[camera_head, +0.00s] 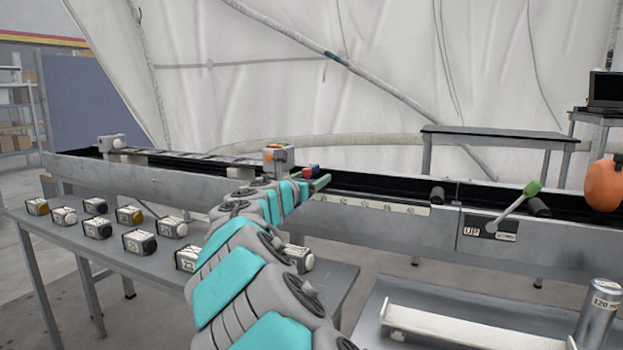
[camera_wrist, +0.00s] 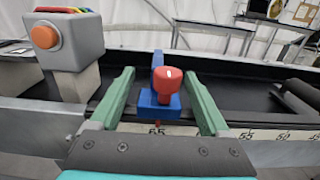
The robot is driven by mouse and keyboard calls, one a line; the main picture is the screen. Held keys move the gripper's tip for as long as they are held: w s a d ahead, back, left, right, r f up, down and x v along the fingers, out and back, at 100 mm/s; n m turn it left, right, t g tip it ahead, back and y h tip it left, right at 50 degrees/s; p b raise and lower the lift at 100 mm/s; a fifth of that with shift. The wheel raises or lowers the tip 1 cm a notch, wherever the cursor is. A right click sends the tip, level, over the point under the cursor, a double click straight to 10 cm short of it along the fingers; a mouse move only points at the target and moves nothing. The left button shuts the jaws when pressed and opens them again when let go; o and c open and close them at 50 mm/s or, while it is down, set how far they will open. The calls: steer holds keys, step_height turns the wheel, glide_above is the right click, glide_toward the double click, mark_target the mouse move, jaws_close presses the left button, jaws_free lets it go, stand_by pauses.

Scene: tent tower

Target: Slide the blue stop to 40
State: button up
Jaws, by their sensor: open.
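The blue stop (camera_wrist: 158,108) with its red knob (camera_wrist: 168,84) sits on the near rail of the long conveyor trough. My gripper (camera_wrist: 158,76) is open, with one green finger to the left of the stop and one to the right. Gaps show between the fingers and the stop, so it is not gripped. The number under the stop is partly hidden and looks like 55 or 65. More scale labels (camera_wrist: 248,135) run to the right, too blurred to read surely. In the head view the blue stop (camera_head: 313,169) shows at my arm's far end.
A grey box with an orange button (camera_wrist: 45,36) stands left of my gripper. In the head view, a green-handled lever (camera_head: 531,189) marked UP and an orange round object (camera_head: 604,185) are right. Several small blocks lie on the near table (camera_head: 60,240). The rail right of the stop looks clear.

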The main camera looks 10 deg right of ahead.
steer(key=shift+w+d, duration=0.2)
steer(key=shift+w, duration=0.05)
jaws_close()
stand_by(0.6)
stand_by(0.8)
